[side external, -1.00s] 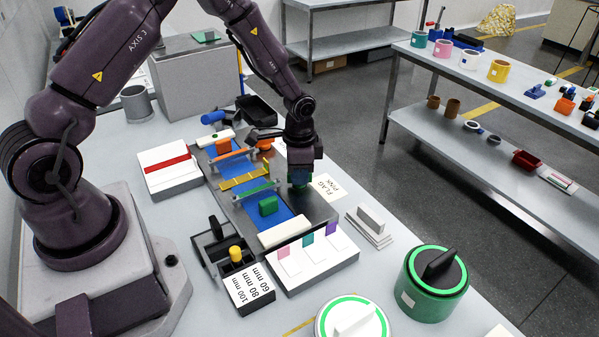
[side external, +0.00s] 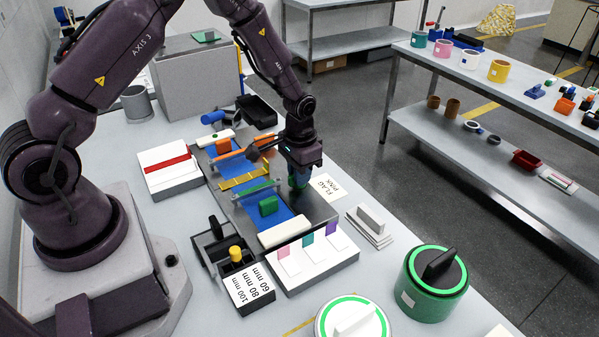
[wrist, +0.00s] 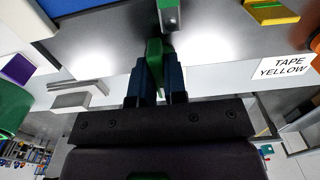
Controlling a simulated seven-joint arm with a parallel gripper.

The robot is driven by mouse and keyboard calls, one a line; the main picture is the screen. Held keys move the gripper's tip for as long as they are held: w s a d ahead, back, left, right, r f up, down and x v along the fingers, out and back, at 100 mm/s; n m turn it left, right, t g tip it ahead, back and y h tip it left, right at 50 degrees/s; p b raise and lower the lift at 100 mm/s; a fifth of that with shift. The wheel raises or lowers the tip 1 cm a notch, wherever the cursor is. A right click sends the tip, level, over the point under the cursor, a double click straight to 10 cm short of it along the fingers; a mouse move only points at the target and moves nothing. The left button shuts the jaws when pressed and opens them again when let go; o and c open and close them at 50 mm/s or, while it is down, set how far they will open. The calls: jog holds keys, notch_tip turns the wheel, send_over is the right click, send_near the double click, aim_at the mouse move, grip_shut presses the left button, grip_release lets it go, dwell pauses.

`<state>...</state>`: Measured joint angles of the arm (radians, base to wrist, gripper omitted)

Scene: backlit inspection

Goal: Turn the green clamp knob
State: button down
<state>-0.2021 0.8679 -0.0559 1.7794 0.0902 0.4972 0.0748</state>
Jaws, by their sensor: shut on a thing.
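My gripper (wrist: 157,85) is shut on the green clamp knob (wrist: 154,56), which stands between its two dark blue fingers in the wrist view. A grey metal piece (wrist: 169,14) is just beyond the knob. In the side external view my gripper (side external: 299,181) points down at the right edge of the dark fixture plate (side external: 318,205). The knob is mostly hidden there by my gripper. A green bar (side external: 258,190) crosses the blue strip (side external: 284,212) left of my gripper, and a green block (side external: 268,206) stands on the strip.
Orange (side external: 232,153) and yellow (side external: 243,178) bars cross the strip farther back. A white tray with coloured tabs (side external: 312,259) is in front. A white stepped block (side external: 370,224) and a green drum (side external: 436,286) stand to the right.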

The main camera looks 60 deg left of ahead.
jog(key=c, duration=1.2)
grip_release()
jog(key=shift+o, duration=0.2)
jog(key=shift+r, duration=0.15)
notch_tip(320, 180, up, 13)
